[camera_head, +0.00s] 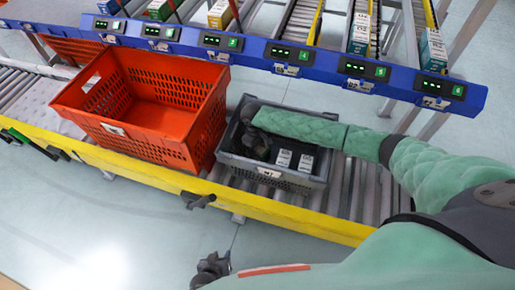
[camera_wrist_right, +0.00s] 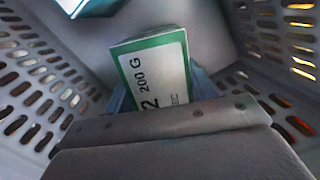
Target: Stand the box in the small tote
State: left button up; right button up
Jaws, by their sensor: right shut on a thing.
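The small grey tote (camera_head: 302,184) stands on the roller conveyor. My right gripper (camera_head: 256,146) is down inside its left part. In the right wrist view, the gripper is shut on a white box with a green edge (camera_wrist_right: 157,68), printed "200 G". The tote's slotted walls (camera_wrist_right: 284,78) rise on both sides of it. The head view does not show the held box clearly, and its lower end is hidden behind the gripper in the wrist view. My left gripper (camera_head: 212,268) hangs in front of the conveyor, away from the tote; its fingers are too small to read.
Two white-topped boxes (camera_head: 284,158) (camera_head: 306,162) stand in the tote's right part. Another teal-edged box (camera_wrist_right: 92,6) shows at the wrist view's top left. A large orange tote (camera_head: 150,125) stands close on the left. A blue numbered shelf rail (camera_head: 250,47) runs behind.

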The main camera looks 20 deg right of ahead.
jog(key=shift+f, duration=0.35)
jog(key=o, duration=1.1)
jog(key=shift+c, duration=0.2)
notch_tip(320, 180, up, 12)
jog(key=w, duration=0.1)
jog(key=shift+w+a+r+p, duration=0.15)
jog(key=shift+a+r+p, duration=0.1)
jog(key=shift+a+p, duration=0.1)
